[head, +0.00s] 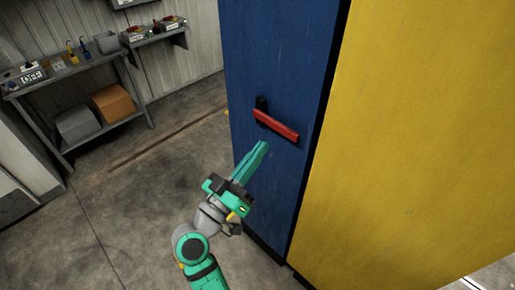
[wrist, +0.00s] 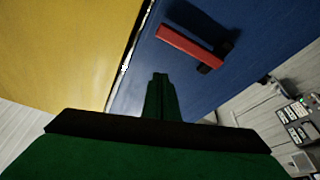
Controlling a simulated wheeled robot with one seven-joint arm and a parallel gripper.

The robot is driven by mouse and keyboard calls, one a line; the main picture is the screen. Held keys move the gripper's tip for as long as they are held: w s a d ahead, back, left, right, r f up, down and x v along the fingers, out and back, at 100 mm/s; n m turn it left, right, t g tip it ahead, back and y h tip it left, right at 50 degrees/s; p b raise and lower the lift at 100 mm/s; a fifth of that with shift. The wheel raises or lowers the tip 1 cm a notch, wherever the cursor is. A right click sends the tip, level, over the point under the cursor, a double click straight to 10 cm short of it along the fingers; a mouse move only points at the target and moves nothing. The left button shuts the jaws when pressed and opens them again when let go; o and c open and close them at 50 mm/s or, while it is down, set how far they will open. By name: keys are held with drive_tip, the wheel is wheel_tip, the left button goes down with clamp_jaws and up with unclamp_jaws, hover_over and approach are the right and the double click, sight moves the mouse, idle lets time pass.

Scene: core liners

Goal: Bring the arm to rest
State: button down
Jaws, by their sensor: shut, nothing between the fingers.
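My gripper (head: 264,146) is green and shut, with nothing between its fingers. In the head view it points up and to the right, just below a red handle (head: 276,125) on a blue door panel (head: 275,50). In the wrist view the closed fingers (wrist: 160,78) point toward the blue surface, and the red handle (wrist: 190,46) lies beyond them to the upper right. A gap shows between the fingertips and the handle in the wrist view. My arm reaches up from the bottom of the head view.
A yellow panel (head: 425,130) stands right of the blue one, with a dark gap between them. A grey workbench (head: 75,75) with boxes on its lower shelf and a higher wall shelf (head: 155,37) stand at the upper left. The concrete floor (head: 130,190) left of my arm is clear.

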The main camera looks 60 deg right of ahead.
idle(0.3)
drive_tip(key=w+a+f+n+t+y, duration=0.4)
drive_tip(key=a+f+n+t, duration=0.3)
drive_tip(key=f, duration=0.3)
drive_tip(key=w+a+f+n+t+y, duration=0.4)
drive_tip(key=a+f+n+t, duration=0.25)
drive_tip(key=f+t, duration=0.2)
drive_tip(key=s+a+f+n+t+y, duration=0.1)
drive_tip(key=s+a+f+n+y, duration=0.1)
drive_tip(key=s+a+f+y, duration=0.6)
drive_tip(key=s+a+f+n+t+y, duration=0.1)
drive_tip(key=s+a+f+y, duration=0.15)
drive_tip(key=a, duration=0.95)
drive_tip(key=s+a+r+m+y, duration=0.2)
drive_tip(key=s+a, duration=0.4)
drive_tip(key=s, duration=0.4)
drive_tip(key=shift+y, duration=0.55)
drive_tip(key=shift+w+d, duration=0.1)
drive_tip(key=shift+w, duration=0.05)
